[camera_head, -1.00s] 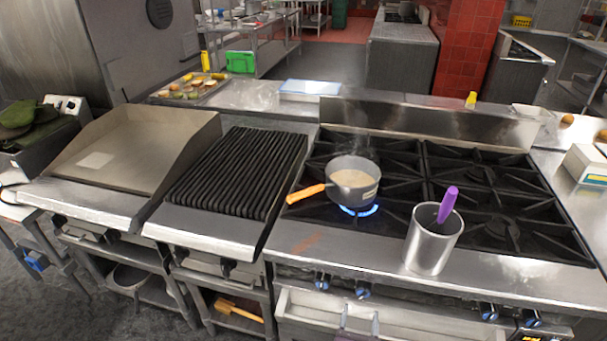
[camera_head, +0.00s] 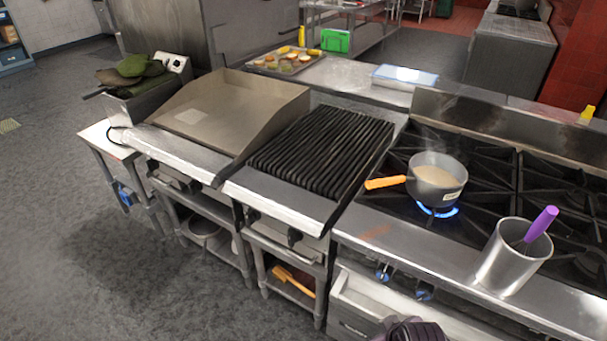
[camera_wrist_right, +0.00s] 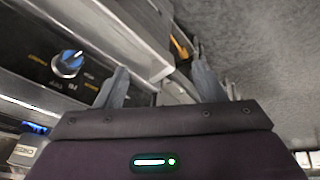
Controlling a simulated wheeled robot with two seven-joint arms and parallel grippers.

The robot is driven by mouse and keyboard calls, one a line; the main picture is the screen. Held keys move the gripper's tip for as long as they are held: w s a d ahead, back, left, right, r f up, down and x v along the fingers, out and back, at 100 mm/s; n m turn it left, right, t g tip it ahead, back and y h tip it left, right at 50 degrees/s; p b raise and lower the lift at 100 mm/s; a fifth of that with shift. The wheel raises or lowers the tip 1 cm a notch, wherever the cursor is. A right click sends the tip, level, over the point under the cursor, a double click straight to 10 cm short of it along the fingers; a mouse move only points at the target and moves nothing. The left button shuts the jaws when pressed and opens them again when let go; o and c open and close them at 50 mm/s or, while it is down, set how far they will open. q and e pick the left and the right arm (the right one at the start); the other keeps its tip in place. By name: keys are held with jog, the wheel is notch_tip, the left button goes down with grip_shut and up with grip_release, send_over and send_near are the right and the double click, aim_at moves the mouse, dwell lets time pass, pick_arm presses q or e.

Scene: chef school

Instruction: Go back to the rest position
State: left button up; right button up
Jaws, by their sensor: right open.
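My right gripper (camera_wrist_right: 158,72) is open and empty in the right wrist view, its two fingers apart near the front of the stove, where a blue-and-black knob (camera_wrist_right: 68,64) shows. A dark part of my arm shows at the bottom edge of the head view, fingers not clear. My left gripper is not in view. A grey saucepan (camera_head: 440,187) with an orange handle and pale contents stands on a lit blue burner. A metal container (camera_head: 512,262) holding a purple-handled whisk (camera_head: 541,224) stands on the stove's front ledge.
Left of the stove are a ribbed grill (camera_head: 322,152) and a flat griddle (camera_head: 232,105). A tray of food (camera_head: 285,62), a green bin (camera_head: 336,40) and a blue-lidded box (camera_head: 404,77) are behind. The grey floor (camera_head: 60,230) at the left is clear.

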jog(key=s+d+r+m+g, duration=0.1)
jog(key=s+d+r+m, duration=0.15)
jog(key=s+r, duration=0.5)
notch_tip(320, 180, down, 29)
jog(key=g+b, duration=0.1)
jog(key=g, duration=0.1)
jog(key=s+d+f+g+b, duration=0.1)
jog(key=s+d+f, duration=0.1)
jog(key=s+f, duration=1.8)
jog(key=shift+d+f+b, duration=0.35)
jog(key=shift+d+f, duration=0.05)
